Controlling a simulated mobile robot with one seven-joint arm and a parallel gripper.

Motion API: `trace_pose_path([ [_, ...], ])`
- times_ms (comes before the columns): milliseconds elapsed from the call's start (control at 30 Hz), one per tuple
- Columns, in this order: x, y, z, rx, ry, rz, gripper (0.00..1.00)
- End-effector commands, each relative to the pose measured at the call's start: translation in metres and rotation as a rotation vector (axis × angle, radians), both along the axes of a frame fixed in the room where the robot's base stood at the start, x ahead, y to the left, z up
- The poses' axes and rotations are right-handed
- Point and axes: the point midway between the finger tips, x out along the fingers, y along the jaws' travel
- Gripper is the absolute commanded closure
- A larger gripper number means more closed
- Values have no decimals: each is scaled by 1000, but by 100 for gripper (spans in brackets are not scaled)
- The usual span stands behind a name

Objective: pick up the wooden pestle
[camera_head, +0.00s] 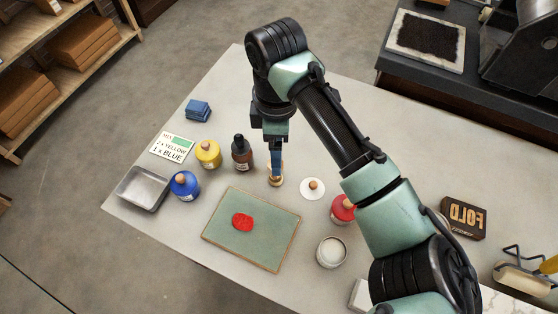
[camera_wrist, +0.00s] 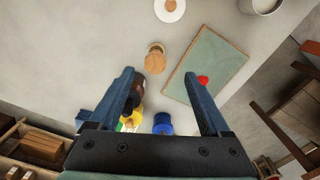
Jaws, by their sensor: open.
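The wooden pestle (camera_wrist: 155,60) stands on the table, light brown, in the wrist view just ahead of the space between my fingertips. In the head view its base (camera_head: 276,182) shows below my gripper (camera_head: 275,160), which hides much of the rest. My gripper is open with blue fingers apart, also seen in the wrist view (camera_wrist: 159,76), and nothing is held between them. The head view does not show clearly whether a finger touches the pestle.
A dark dropper bottle (camera_head: 242,153) stands close on the left. A green board (camera_head: 265,252) with red ink lies in front. A white disc with a wooden knob (camera_head: 313,188) and a red jar (camera_head: 342,209) are on the right. Yellow (camera_head: 208,154) and blue (camera_head: 184,185) jars stand farther left.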

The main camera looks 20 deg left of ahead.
Motion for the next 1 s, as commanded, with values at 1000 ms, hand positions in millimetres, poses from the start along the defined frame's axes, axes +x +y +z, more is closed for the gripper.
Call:
trace_pose_path([
  [1000,6,7,-106,2,-3,-2,19],
])
